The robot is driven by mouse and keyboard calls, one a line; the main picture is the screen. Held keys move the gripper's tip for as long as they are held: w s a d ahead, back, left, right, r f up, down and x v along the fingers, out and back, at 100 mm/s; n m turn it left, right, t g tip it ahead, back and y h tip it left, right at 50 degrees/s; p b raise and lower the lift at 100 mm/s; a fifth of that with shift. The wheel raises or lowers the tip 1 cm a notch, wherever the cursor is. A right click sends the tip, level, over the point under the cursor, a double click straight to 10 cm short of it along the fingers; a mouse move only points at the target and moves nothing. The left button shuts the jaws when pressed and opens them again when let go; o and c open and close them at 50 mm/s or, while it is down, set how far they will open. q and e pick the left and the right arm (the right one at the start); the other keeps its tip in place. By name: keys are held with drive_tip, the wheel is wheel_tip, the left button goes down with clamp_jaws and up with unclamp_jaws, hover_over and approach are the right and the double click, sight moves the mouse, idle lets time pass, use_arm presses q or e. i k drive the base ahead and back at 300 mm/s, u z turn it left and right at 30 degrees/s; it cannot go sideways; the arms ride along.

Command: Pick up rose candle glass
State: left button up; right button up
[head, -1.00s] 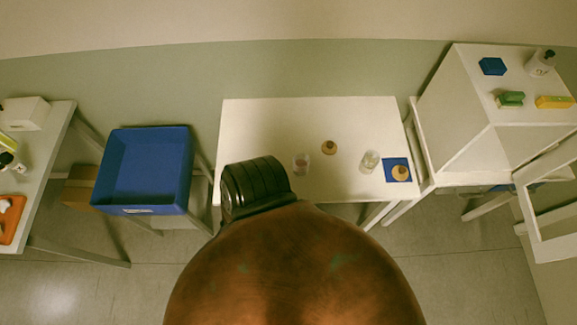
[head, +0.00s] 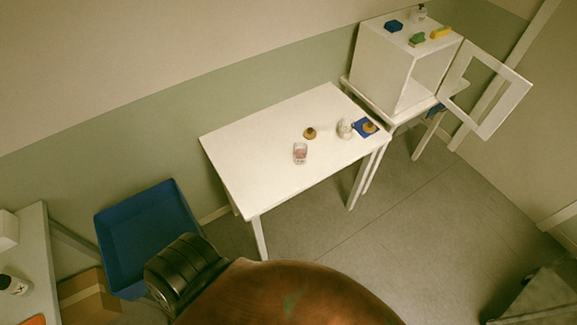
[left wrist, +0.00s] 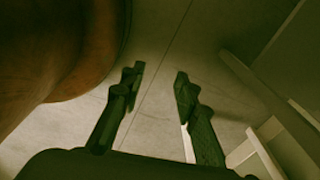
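A small clear glass with pinkish contents (head: 300,153), likely the rose candle glass, stands on the white table (head: 235,150) in the head view. Another glass, pale inside (head: 345,128), stands further right on the table. A similar piece (head: 370,127) sits on a blue square mat (head: 360,133) at the table's right end. My left gripper (left wrist: 158,80) is open and empty in the left wrist view, above the grey floor, away from the table. My right gripper is in neither view.
A white cabinet (head: 385,68) with an open framed door (head: 485,90) stands right of the table, with several small items on top. A blue bin (head: 125,240) is at the left, above a cardboard box (head: 88,295). The table's left half is bare.

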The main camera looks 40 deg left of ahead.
sight(301, 149)
drive_tip(key=u, duration=1.5)
